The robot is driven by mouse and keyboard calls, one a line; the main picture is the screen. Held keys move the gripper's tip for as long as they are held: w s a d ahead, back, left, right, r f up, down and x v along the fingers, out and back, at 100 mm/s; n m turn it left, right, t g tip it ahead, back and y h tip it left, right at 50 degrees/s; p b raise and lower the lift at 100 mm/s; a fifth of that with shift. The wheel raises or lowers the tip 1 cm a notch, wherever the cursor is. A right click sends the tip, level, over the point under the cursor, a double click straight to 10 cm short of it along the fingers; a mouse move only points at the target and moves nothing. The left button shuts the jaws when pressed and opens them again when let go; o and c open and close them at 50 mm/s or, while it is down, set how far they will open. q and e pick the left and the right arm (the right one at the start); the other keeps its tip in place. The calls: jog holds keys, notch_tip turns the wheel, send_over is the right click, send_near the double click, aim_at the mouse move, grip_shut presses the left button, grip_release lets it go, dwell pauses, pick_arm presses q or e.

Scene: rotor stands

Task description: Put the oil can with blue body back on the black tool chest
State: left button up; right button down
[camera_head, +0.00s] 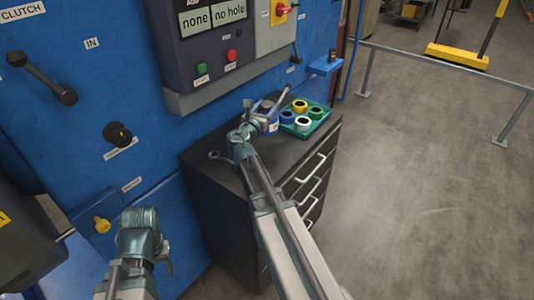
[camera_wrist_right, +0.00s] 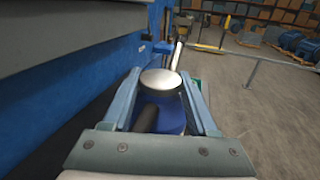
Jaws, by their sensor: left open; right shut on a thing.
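The oil can with blue body (camera_head: 272,127) is at the top of the black tool chest (camera_head: 195,163), beside the green tray. I cannot tell whether its base touches the chest top. My right gripper (camera_head: 263,117) is shut on the can and partly hides it. In the right wrist view, the can's pale round lid (camera_wrist_right: 160,81) and blue body (camera_wrist_right: 172,113) sit between the two fingers of the right gripper (camera_wrist_right: 160,77). A dark handle or spout points toward the wrist camera. My left gripper (camera_head: 141,222) is open and empty, low in front of the blue machine, apart from the chest.
A green tray (camera_head: 322,124) with several coloured rolls stands on the chest, right of the can. A small wrench-like tool (camera_head: 217,155) lies at the chest's left. A grey control box (camera_head: 215,60) overhangs behind. The floor (camera_head: 420,190) at right is clear up to a rail (camera_head: 440,68).

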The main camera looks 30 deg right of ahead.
jog(key=shift+f+b, duration=5)
jog(key=shift+f, duration=0.2)
jog(key=shift+c, duration=0.9)
grip_release()
jog(key=shift+r, duration=0.1)
jog(key=shift+r, duration=0.1)
jog(key=shift+s+a, duration=0.2)
jog(key=shift+a, duration=0.05)
jog(key=v, duration=1.1)
jog(key=shift+s+a, duration=0.2)
jog(key=shift+a, duration=0.05)
